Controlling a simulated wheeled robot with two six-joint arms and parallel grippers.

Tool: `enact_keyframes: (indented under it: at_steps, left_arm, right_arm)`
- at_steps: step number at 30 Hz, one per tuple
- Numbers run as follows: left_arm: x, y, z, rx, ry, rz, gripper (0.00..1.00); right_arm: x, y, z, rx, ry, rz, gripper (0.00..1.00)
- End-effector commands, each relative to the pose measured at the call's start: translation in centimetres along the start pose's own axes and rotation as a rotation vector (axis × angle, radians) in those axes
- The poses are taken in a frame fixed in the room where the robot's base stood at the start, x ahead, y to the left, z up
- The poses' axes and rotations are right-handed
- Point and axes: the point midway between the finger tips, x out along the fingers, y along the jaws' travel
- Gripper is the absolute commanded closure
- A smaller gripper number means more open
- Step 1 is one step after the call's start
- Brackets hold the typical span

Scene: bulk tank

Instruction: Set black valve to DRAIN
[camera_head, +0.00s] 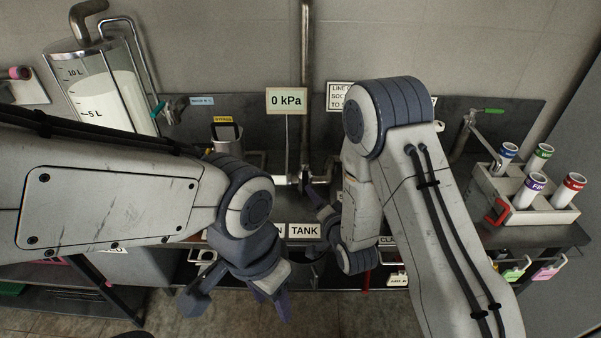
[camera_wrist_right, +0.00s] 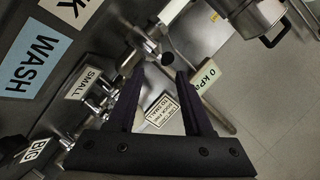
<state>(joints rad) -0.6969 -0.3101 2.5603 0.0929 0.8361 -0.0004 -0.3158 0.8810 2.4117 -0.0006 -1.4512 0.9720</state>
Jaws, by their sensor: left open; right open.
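A valve with a dark handle (camera_head: 305,176) sits on the pipework at the foot of the vertical pipe. In the right wrist view, a black knob (camera_wrist_right: 167,59) shows just beyond my fingertips, beside metal fittings. My right gripper (camera_head: 322,203) is open, close in front of this pipework; in its wrist view (camera_wrist_right: 158,82) nothing is between the fingers. My left gripper (camera_head: 238,301) is open and empty, low at the front. A TANK label (camera_head: 303,230) shows; the label to its left is mostly hidden, with only a final N readable. The handle's setting is unclear.
A 0 kPa sign (camera_head: 287,101) stands behind the pipework. A tank with a level scale (camera_head: 103,91) is at the back left. A rack of coloured tubes (camera_head: 528,211) stands at right. SMALL (camera_wrist_right: 89,83) and WASH (camera_wrist_right: 36,54) labels show in the wrist view.

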Motion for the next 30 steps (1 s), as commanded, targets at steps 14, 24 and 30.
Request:
enact_keyframes:
  at_steps: [14, 24, 30]
  left_arm:
    - [-1.3, 0.1, -0.1, 0.0, 0.0, 0.0, 0.5]
    - [-2.0, 0.1, -0.1, 0.0, 0.0, 0.0, 0.5]
    - [-2.1, 0.1, -0.1, 0.0, 0.0, 0.0, 0.5]
  right_arm:
    - [5.0, -1.0, 0.3, 0.043, 0.02, -0.059, 0.49]
    - [9.8, -1.1, 0.3, 0.042, 0.019, -0.056, 0.49]
    - [10.4, -1.1, 0.3, 0.042, 0.018, -0.055, 0.49]
